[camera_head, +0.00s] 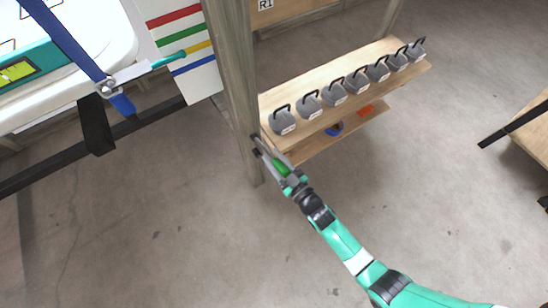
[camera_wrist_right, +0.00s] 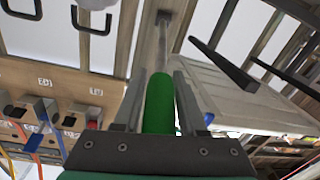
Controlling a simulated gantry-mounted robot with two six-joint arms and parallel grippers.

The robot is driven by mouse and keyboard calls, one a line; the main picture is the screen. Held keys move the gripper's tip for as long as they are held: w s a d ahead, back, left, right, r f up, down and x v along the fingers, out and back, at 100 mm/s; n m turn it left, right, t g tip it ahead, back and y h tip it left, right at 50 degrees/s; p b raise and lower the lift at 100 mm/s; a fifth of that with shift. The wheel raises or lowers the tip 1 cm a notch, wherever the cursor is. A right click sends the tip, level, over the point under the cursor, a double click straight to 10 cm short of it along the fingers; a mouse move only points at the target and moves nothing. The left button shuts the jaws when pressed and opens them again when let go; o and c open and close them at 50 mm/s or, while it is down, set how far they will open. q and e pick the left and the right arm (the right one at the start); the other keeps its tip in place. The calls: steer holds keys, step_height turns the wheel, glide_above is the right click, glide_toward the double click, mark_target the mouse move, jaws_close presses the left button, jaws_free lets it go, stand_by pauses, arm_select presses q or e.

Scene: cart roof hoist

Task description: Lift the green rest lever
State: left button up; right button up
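The green rest lever (camera_wrist_right: 160,106) is a rounded green grip lying lengthwise between the fingers of my right gripper (camera_wrist_right: 160,95). It fills the gap between them, and the gripper looks shut on it. In the camera_head view the green lever (camera_head: 280,167) shows as a small patch between the fingers of my right gripper (camera_head: 268,156), beside the wooden post (camera_head: 236,85). My left gripper is not in view.
At upper left are a blue strap (camera_head: 62,38) with a grey, teal-handled fitting (camera_head: 130,72), and a dark rail (camera_head: 60,168). The floor in front is clear.

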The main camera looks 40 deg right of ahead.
jaws_close()
stand_by(1.1)
